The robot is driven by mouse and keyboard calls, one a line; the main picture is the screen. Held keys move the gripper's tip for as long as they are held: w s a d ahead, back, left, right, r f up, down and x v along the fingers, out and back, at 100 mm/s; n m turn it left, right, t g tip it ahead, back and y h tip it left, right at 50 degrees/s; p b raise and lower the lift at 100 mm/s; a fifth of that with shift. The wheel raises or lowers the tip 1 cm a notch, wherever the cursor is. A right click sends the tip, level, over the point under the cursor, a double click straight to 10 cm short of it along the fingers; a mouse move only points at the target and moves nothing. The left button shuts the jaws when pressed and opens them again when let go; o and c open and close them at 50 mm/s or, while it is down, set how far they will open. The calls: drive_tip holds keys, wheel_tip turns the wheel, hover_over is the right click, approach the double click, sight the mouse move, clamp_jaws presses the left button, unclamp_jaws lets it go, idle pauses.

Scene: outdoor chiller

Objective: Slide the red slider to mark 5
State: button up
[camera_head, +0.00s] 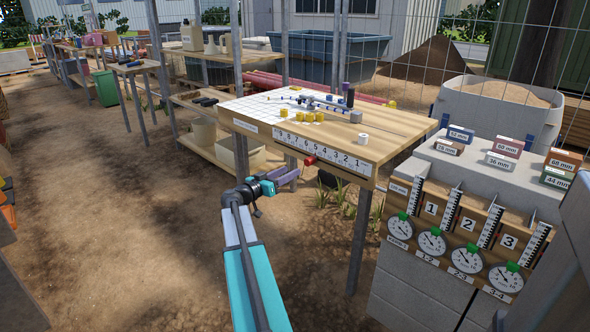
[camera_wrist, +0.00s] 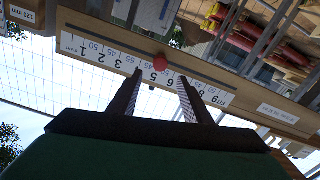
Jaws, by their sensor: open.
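The red slider (camera_head: 310,160) is a small red knob on the front edge of the wooden table, at the number scale (camera_head: 342,160). In the wrist view the red slider (camera_wrist: 159,62) shows near the numerals 5 and 6 of the upside-down scale (camera_wrist: 108,60); its exact reading cannot be told. My gripper (camera_head: 297,173) is in front of the scale, just left of and below the slider in the head view. In the wrist view my gripper (camera_wrist: 160,77) is open, with one finger on each side of the slider and apparently not touching it. The fingers hide some numerals.
The table top (camera_head: 390,130) holds yellow cubes (camera_head: 310,117), a white cylinder (camera_head: 363,138) and other small parts. At right, a block stand (camera_head: 425,285) carries dials and labelled blocks. A wire fence stands behind. The ground left of the table is open.

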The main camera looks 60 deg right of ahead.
drive_tip(key=shift+v, duration=1.2)
